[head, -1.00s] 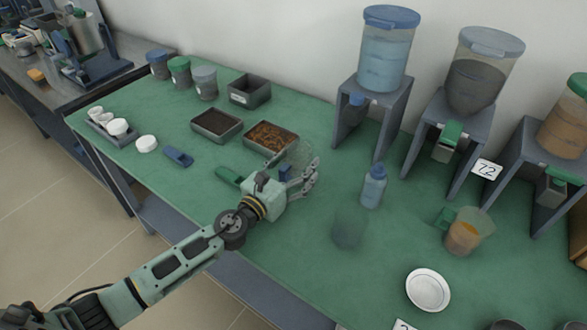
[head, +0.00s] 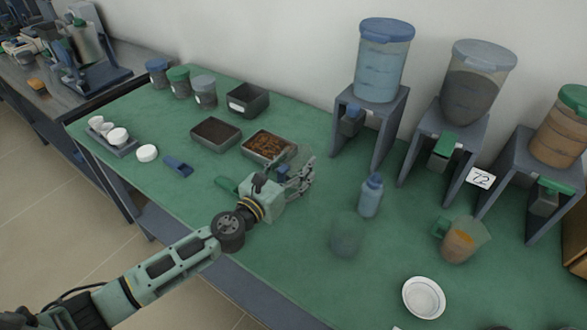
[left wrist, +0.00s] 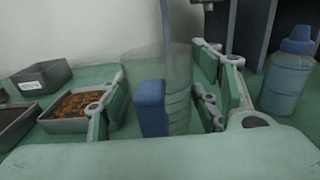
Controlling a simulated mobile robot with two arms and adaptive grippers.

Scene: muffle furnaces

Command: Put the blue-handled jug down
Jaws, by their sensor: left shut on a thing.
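The blue-handled jug (left wrist: 177,75) is clear and upright in the left wrist view, with its blue handle (left wrist: 152,108) between my fingers. In the head view it shows only faintly, mostly behind my fingers. My left gripper (head: 290,180) is shut on the jug, over the green bench (head: 215,105) just in front of the tray of brown-orange material (head: 268,146). Whether the jug's base touches the bench is hidden. My right gripper is in neither view.
A blue bottle (head: 371,196) and a translucent vessel (head: 346,236) stand to the right of the gripper. A green-handled jug with orange contents (head: 463,241) and a white dish (head: 424,297) are farther right. Dispensers on stands (head: 372,120) line the back.

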